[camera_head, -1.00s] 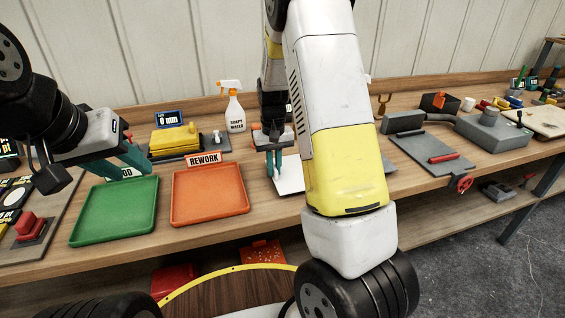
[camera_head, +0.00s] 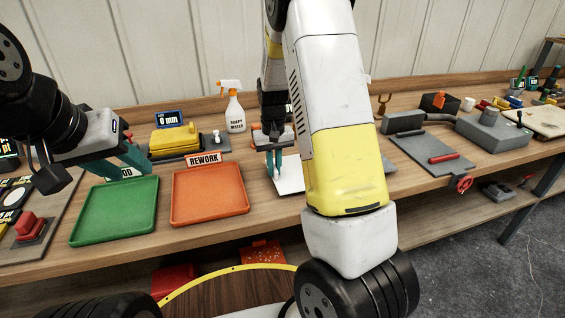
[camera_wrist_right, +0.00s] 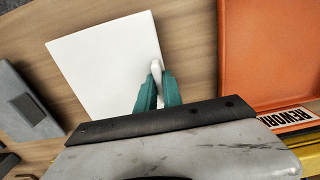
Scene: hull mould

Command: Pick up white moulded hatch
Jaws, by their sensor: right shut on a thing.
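The white moulded hatch (camera_wrist_right: 105,65) is a flat white panel with a small raised white grip (camera_wrist_right: 156,70) near one edge. In the head view the hatch (camera_head: 290,180) lies on the bench right of the orange tray, partly hidden by my right arm. My right gripper (camera_head: 277,168) points down at it; in the right wrist view its teal fingers (camera_wrist_right: 158,92) are shut on the raised grip. I cannot tell whether the hatch is clear of the bench. My left gripper (camera_head: 140,168) hangs above the back of the green tray; its jaw opening is unclear.
An orange REWORK tray (camera_head: 210,212) and a green tray (camera_head: 115,232) sit on the wooden bench (camera_head: 270,222). A spray bottle (camera_head: 235,113) and a yellow block (camera_head: 174,140) stand behind. A grey plate (camera_head: 420,150) with a red handle lies to the right.

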